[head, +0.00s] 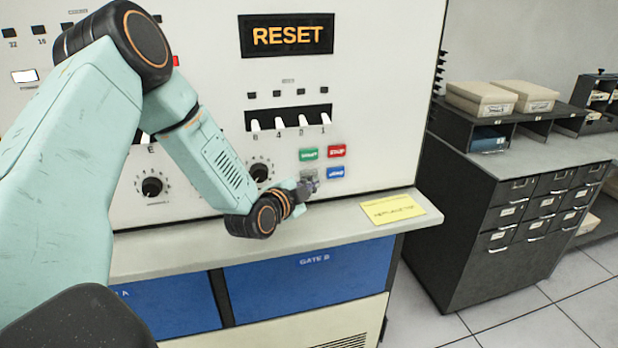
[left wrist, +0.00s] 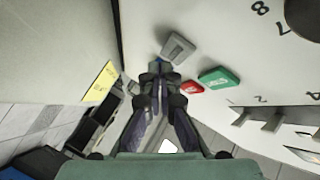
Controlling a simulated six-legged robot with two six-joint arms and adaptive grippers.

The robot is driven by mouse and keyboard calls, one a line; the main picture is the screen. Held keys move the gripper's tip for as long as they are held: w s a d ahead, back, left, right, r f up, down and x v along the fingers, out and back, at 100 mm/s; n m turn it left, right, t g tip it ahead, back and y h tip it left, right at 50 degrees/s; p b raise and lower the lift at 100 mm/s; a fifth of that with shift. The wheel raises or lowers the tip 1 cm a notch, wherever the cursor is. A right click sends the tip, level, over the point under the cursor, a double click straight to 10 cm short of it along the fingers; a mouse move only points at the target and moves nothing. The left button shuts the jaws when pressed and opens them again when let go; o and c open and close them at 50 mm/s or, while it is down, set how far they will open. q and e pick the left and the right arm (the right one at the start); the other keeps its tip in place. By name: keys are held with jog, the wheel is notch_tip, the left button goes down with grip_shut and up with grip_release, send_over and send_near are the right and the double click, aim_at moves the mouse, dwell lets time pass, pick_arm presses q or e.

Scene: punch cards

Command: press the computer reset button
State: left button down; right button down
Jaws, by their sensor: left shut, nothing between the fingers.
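The white computer panel (head: 215,120) carries a dark display reading RESET (head: 286,35). Below its switches is a cluster of small buttons: green (head: 309,154), red (head: 336,151), blue (head: 336,172) and a grey one (head: 307,173) partly hidden behind my gripper. No button label reads clearly as reset. My left gripper (head: 312,184) is shut and empty, in front of the cluster's lower part. In the left wrist view the shut fingertips (left wrist: 156,72) are close to the grey button (left wrist: 178,47); I cannot tell whether they touch. The green (left wrist: 219,77) and red (left wrist: 192,87) buttons are beside them. My right gripper is out of view.
A light ledge (head: 270,243) runs under the panel, with a yellow note (head: 394,209) on it. A knob (head: 260,171) and white toggle switches (head: 290,123) are near my arm. A dark drawer cabinet (head: 510,215) stands at the right.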

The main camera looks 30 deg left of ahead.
pick_arm(q)
jog(key=shift+d, duration=0.1)
dwell(0.3)
jog(key=shift+w+a, duration=0.25)
jog(key=shift+a, duration=0.15)
jog(key=shift+w+a, duration=0.25)
jog(key=shift+a, duration=0.05)
dwell(0.9)
jog(key=shift+d+p, duration=0.1)
jog(key=shift+p, duration=0.25)
jog(key=shift+s+d, duration=0.45)
jog(key=shift+d, duration=0.1)
jog(key=shift+s, duration=0.1)
